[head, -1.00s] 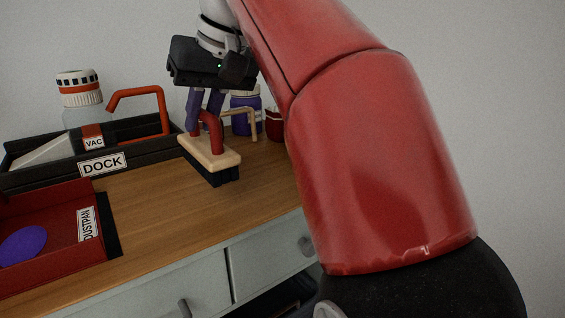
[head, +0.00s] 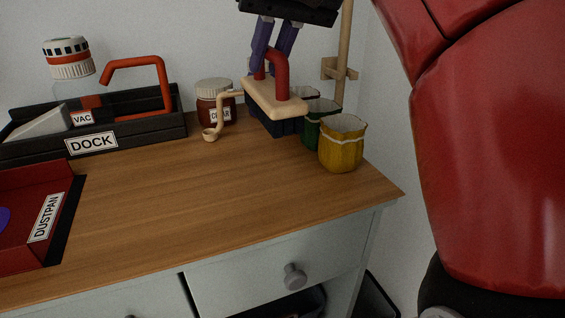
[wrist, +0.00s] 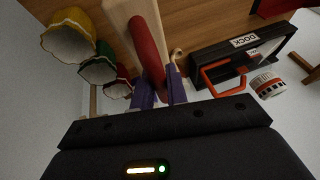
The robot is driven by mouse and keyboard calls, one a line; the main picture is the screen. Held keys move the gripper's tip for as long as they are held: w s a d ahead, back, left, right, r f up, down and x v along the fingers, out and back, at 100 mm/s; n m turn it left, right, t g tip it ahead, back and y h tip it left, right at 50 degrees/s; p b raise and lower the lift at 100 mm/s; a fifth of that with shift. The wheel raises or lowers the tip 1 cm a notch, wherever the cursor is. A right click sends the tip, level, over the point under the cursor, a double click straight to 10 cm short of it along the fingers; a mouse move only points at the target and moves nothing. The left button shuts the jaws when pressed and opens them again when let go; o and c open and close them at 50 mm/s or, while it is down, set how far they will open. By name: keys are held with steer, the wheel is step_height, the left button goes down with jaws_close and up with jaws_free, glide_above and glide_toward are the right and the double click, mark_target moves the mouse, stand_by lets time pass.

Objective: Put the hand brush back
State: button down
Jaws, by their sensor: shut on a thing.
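The hand brush has a pale wooden block (head: 275,99), a red curved handle (head: 279,78) and dark bristles (head: 272,123). My gripper (head: 270,58), with purple fingers, is shut on the red handle and holds the brush bristles down at the back right of the desk. I cannot tell whether the bristles touch the wood. In the wrist view, the red handle (wrist: 148,42) runs up from between the fingers (wrist: 160,92), in front of the wooden block (wrist: 174,30).
A yellow cup (head: 342,147) and a green cup (head: 314,133) stand close right of the brush, near a wooden post (head: 345,50). A labelled jar (head: 213,103) and a wooden pipe-like piece (head: 210,134) are left. The DOCK tray (head: 140,133) and red dustpan (head: 20,195) lie further left. The mid-desk is clear.

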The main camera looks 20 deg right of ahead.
mark_target(292, 95)
steer(key=shift+a, duration=0.15)
steer(key=shift+f+b, duration=1)
steer(key=shift+f, duration=3.8)
steer(key=shift+f, duration=0.2)
steer(key=c, duration=1.4)
jaws_free()
steer(key=v, duration=0.5)
steer(key=p+v, duration=0.1)
steer(key=v, duration=0.2)
steer(key=shift+s+f, duration=0.2)
steer(key=shift+s, duration=0.1)
